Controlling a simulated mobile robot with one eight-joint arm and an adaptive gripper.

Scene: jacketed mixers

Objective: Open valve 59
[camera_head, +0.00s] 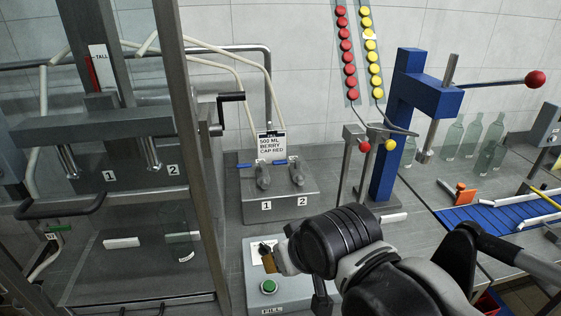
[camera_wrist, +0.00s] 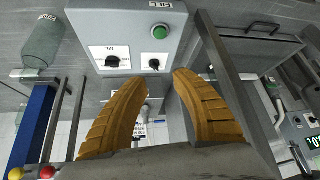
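No label reading 59 can be made out, so I cannot tell which valve it is. Two small grey valves with blue handles stand on a grey block in the head view: valve 1 (camera_head: 263,177) and valve 2 (camera_head: 297,173). My gripper (camera_wrist: 158,78) has its two yellow-brown fingers apart with nothing visibly between them. In the head view my gripper (camera_head: 268,259) is over the grey control box (camera_head: 254,300), in front of the valve block. The box carries a green button (camera_wrist: 160,31) marked FILL and two black knobs, a left knob (camera_wrist: 112,61) and a right knob (camera_wrist: 155,62).
A glass-walled filling frame (camera_head: 192,150) stands at left. A sign (camera_head: 271,146) reads 502 ML BERRY CAP RED. A blue press (camera_head: 400,120) with a red-ball lever stands right of the valves. Several clear bottles (camera_head: 472,135) and a blue conveyor (camera_head: 480,222) lie further right.

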